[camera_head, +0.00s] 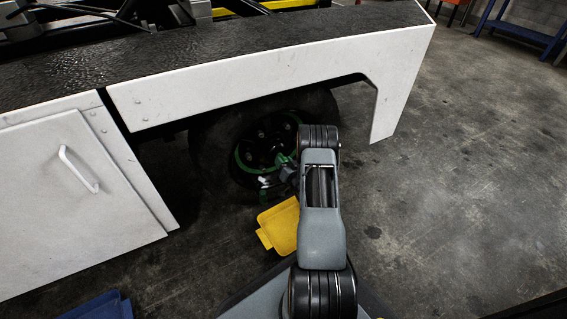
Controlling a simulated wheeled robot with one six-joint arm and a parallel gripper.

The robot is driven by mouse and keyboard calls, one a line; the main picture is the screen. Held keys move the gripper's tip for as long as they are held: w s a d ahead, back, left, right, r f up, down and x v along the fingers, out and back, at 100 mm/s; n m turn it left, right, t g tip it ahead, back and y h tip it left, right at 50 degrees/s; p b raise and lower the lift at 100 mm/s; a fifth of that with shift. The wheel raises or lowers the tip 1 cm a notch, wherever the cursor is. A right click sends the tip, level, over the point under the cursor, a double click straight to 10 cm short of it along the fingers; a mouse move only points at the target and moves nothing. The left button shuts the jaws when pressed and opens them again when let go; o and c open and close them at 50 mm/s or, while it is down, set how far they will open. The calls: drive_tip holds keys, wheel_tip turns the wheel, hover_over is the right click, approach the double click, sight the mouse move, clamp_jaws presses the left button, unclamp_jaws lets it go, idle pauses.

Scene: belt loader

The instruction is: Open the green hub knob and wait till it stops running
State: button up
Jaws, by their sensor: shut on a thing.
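The wheel (211,145) of the belt loader sits under the white body panel, with a green ring around its dark hub (262,146). A green knob (282,159) shows at the right side of the hub, small and partly covered by my arm. My gripper (279,176) is at the hub, just left of my arm's front joint. It is shut on a small green part that appears to be the knob. The fingertips are small and partly hidden, so the exact grip does not show.
The white side panel (270,82) hangs above the wheel and ends in a leg at the right. A white door with a handle (78,169) is at the left. A yellow object (281,226) lies below the wheel. A blue object (100,307) is at the lower left. The right floor is clear.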

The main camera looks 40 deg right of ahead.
drive_tip(key=shift+c, duration=1.1)
